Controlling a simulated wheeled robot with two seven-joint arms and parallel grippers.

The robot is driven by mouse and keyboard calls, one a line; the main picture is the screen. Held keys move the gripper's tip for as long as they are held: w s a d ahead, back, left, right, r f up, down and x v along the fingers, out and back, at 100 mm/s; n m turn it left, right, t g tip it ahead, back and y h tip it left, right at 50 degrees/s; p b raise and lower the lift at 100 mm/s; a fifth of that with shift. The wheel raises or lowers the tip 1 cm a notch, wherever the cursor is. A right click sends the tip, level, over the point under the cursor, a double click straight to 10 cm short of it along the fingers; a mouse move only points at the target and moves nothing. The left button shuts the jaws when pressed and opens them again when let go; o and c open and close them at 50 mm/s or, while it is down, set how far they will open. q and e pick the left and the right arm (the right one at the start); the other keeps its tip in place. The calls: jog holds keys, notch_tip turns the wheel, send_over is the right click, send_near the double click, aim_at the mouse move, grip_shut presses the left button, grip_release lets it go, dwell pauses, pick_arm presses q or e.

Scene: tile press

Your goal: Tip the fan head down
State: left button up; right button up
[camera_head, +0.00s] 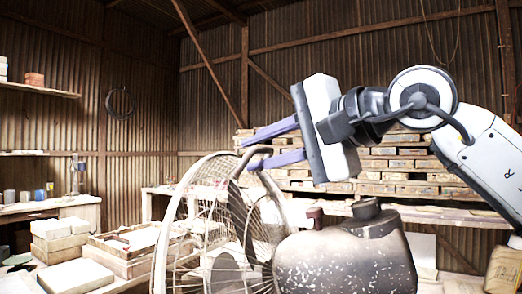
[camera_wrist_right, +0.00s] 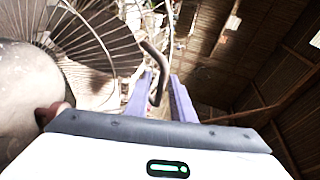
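The fan head (camera_head: 205,235) is a round pale wire cage standing near the middle of the head view, its lower part cut off by the picture edge. A dark bent handle (camera_head: 240,164) rises at its top. My right gripper (camera_head: 247,155) reaches in from the right with its two purple fingers apart, at the handle. In the right wrist view the dark handle (camera_wrist_right: 162,60) curves down between the open fingers (camera_wrist_right: 160,78), with a gap visible; I cannot tell whether it touches one. The fan's wire cage (camera_wrist_right: 85,35) shows at upper left there. My left gripper is not in view.
A speckled dark canister (camera_head: 345,262) stands close in front, right of the fan and below my right arm. A wooden crate (camera_head: 125,262) and pale blocks (camera_head: 75,277) lie at left. Stacked bricks (camera_head: 400,180) fill the back.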

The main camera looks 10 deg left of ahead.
jog(key=shift+f, duration=0.1)
jog(key=b+v, duration=0.2)
jog(key=v, duration=0.8)
jog(key=shift+d, duration=0.15)
jog(key=shift+s, duration=0.1)
